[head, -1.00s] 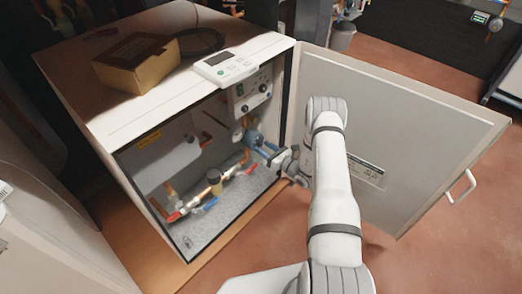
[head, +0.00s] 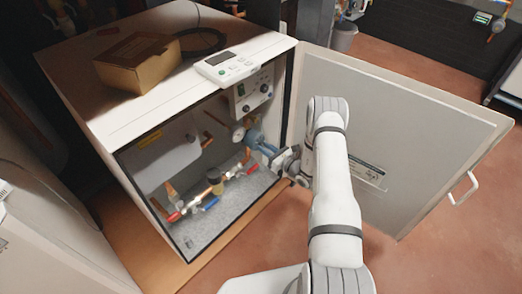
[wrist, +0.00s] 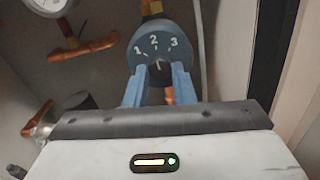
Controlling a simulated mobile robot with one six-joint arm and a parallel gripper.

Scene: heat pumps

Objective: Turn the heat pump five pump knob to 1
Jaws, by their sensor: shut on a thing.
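The heat pump's blue circulation pump (wrist: 162,42) shows in the wrist view with the numbers 1, 2 and 3 on its face. Its black pump knob (wrist: 159,72) sits below the numbers, and a pale mark on it points up, roughly toward 2. My gripper (wrist: 160,75) is shut on the knob, one blue finger on each side. In the head view the pump (head: 254,138) is inside the open cabinet, and my gripper (head: 268,150) reaches it from the right. The knob is too small to make out there.
The open cabinet door (head: 415,130) stands to the right, behind my arm. Copper pipes with red and blue valve handles (head: 210,203) lie low inside the cabinet. A round gauge (wrist: 48,5) is left of the pump. A cardboard box (head: 138,62) sits on top.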

